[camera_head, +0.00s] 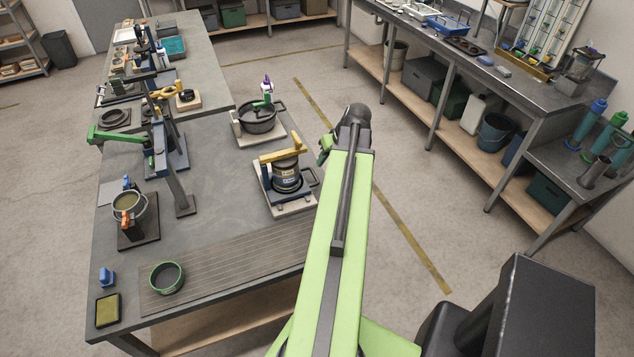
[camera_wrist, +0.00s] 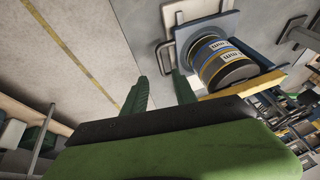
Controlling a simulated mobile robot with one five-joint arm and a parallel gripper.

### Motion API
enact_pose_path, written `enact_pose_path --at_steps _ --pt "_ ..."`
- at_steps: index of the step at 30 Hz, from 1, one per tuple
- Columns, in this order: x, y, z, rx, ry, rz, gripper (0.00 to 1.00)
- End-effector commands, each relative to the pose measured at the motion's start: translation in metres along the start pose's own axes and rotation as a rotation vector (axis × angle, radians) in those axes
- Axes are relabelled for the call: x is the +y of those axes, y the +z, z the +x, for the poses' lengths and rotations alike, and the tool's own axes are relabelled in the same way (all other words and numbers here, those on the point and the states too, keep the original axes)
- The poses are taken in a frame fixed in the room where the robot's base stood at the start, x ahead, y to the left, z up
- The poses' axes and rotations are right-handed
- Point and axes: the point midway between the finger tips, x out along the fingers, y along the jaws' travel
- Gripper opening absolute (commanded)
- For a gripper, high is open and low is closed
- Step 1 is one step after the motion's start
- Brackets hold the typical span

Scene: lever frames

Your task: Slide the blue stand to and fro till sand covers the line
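The blue stand (camera_head: 268,184) sits on a pale base plate near the right edge of the grey table. It carries a dark round canister (camera_head: 287,178) with yellow and pale bands, under a yellow arm (camera_head: 284,156). A dark loop handle juts from its right side. The wrist view shows the stand (camera_wrist: 226,24), the canister (camera_wrist: 222,62) and the loop handle (camera_wrist: 163,56). My gripper (camera_wrist: 160,77) is open and empty, its green fingers apart, short of the handle. In the head view my gripper (camera_head: 325,150) is beyond the table edge, mostly hidden by my arm. I cannot make out sand or a line.
A blue-based frame with a green lever (camera_head: 110,135) stands to the left. A ribbed mat (camera_head: 225,265) lies in front. The floor right of the table is clear.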

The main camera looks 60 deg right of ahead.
Motion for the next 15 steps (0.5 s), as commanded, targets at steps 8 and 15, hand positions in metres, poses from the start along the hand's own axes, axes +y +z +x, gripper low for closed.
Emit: enact_pose_path --at_steps 8,15 --pt "0.001 0.003 0.074 -0.002 -0.001 -0.003 0.33" --pt "-0.001 0.001 0.104 -0.002 -0.001 -0.003 0.33"
